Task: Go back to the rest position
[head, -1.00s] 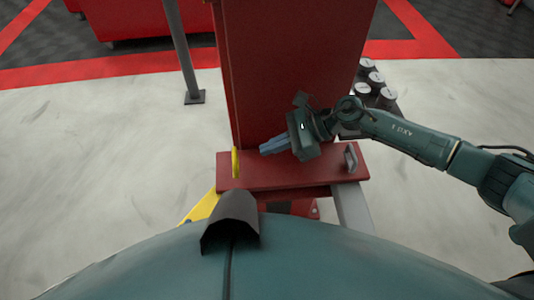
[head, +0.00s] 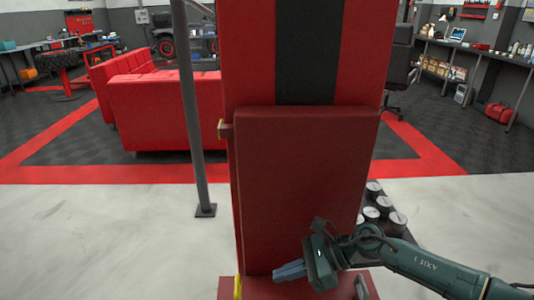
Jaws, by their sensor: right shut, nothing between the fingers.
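My right gripper (head: 289,272) comes in from the lower right in the head view. Its blue-grey fingers point left and are shut with nothing between them. It is in front of the lower part of a tall dark red panel (head: 300,190), just above a red ledge (head: 262,290) at the bottom edge. I cannot tell whether it touches the panel. A yellow piece (head: 238,288) stands at the left end of the ledge. My left gripper is not in view.
A grey post (head: 193,120) stands left of the red column (head: 240,60). A rack with several round, pale-topped weights (head: 384,203) is behind my right arm. A red sofa (head: 165,112), a black chair (head: 402,65) and workbenches are farther back. Pale floor on the left is clear.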

